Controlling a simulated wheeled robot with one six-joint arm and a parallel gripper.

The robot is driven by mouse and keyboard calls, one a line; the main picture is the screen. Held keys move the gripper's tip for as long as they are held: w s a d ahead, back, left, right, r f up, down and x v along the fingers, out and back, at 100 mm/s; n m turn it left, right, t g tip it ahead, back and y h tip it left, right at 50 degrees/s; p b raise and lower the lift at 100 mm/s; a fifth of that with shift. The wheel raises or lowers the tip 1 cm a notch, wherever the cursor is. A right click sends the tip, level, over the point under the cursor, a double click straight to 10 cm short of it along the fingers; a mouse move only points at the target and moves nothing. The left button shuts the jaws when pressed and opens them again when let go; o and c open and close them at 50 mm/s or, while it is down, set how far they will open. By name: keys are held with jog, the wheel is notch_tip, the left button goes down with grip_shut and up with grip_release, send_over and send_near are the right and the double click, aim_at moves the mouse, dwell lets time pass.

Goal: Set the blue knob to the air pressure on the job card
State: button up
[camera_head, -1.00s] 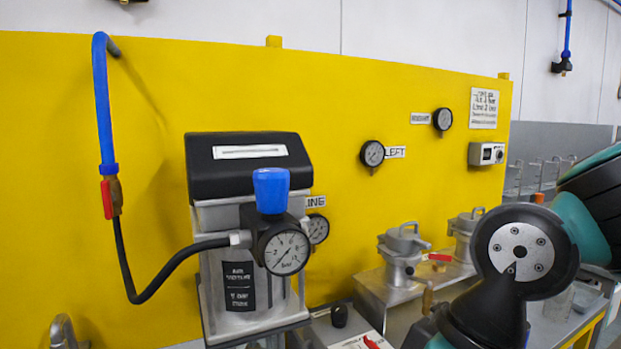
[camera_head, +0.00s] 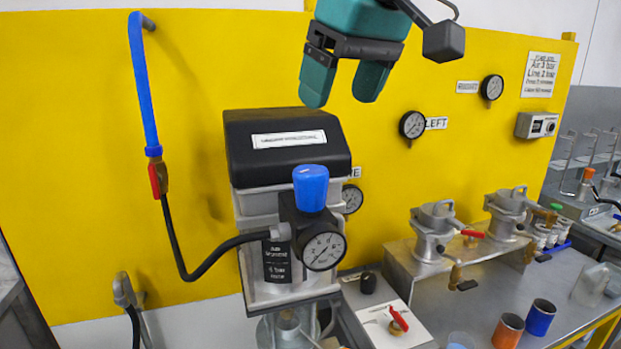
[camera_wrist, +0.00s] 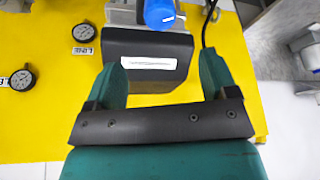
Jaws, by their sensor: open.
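The blue knob (camera_head: 310,188) stands upright on a black regulator body, with a round white-faced gauge (camera_head: 324,250) below it. The gauge needle is too small to read surely. The job card (camera_head: 541,75) is on the yellow wall at upper right; its larger lines appear to read "Air 3 bar" and "Line 2", the rest is blurred. My gripper (camera_head: 344,88) is open and empty, fingers down, above and apart from the knob. In the wrist view the knob (camera_wrist: 160,14) shows at the top, beyond my fingertips, partly cut off.
A black-topped machine housing (camera_head: 287,160) stands behind the knob. A black hose (camera_head: 180,262) with a red-handled valve (camera_head: 158,178) joins the regulator from the left. Wall gauges (camera_head: 413,125) and metal drums (camera_head: 437,228) are to the right. Free air surrounds the knob's top.

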aim_at(315, 171)
jog(key=p+x, duration=0.2)
jog(key=x, duration=1.3)
jog(key=shift+w+f+p, duration=0.1)
jog(key=shift+p, duration=0.25)
jog(key=c, duration=0.9)
